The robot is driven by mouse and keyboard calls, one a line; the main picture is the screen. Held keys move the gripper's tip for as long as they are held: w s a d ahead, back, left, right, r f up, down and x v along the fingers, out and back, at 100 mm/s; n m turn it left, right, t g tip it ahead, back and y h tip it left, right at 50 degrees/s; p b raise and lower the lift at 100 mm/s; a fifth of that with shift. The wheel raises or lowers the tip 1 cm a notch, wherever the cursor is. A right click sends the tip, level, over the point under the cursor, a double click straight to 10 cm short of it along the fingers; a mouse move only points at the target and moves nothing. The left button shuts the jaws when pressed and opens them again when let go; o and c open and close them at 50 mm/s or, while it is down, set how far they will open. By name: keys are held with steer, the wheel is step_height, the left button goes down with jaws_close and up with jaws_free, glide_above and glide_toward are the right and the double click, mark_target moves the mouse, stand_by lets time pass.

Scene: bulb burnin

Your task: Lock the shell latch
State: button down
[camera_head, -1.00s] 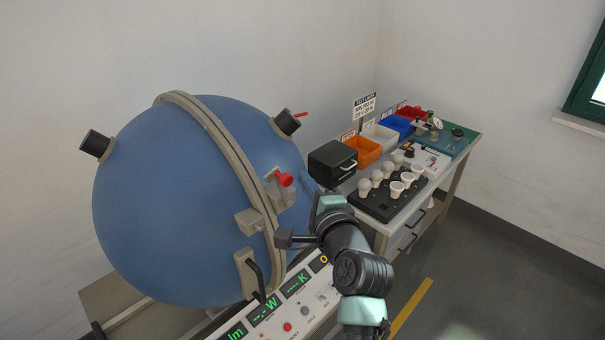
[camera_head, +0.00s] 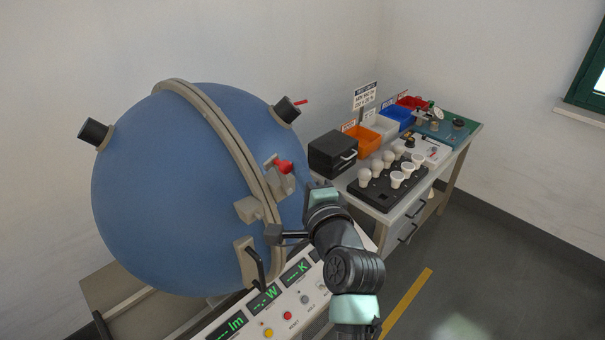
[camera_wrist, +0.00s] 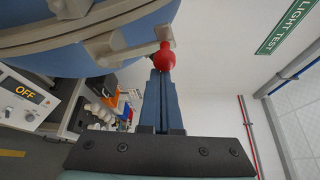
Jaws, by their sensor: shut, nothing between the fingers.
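The shell latch (camera_head: 275,176) is a tan fitting with a red knob (camera_head: 285,167), on the tan seam band of the large blue sphere (camera_head: 170,200). In the wrist view the red knob (camera_wrist: 164,58) sits on a tan lever (camera_wrist: 138,52) at the top. My gripper (camera_wrist: 159,74) is shut and empty. Its fingertips are right below the knob in that picture; whether they touch it I cannot tell. In the head view my gripper (camera_head: 319,193) is to the right of and below the knob, its fingers hard to make out against the sphere.
A console with green readouts (camera_head: 268,298) runs below the sphere. A tan block (camera_head: 249,210) and a black handle (camera_head: 258,262) stick out near the seam. A bench at right holds a black box (camera_head: 333,153), a bulb tray (camera_head: 385,190) and bins (camera_head: 363,140). Floor is clear at right.

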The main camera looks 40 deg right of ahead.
steer(key=shift+a+f, duration=0.15)
steer(key=a+f+n+t+y+b, duration=0.2)
steer(key=a+f+n+t+b, duration=0.4)
steer(key=n+b, duration=0.8)
steer(key=a+f+b, duration=0.1)
steer(key=f+b, duration=0.1)
steer(key=b, duration=1.6)
steer(key=shift+s+n+b, duration=0.25)
steer(key=shift+n+b, duration=0.05)
steer(key=shift+b, duration=0.05)
steer(key=shift+b, duration=0.3)
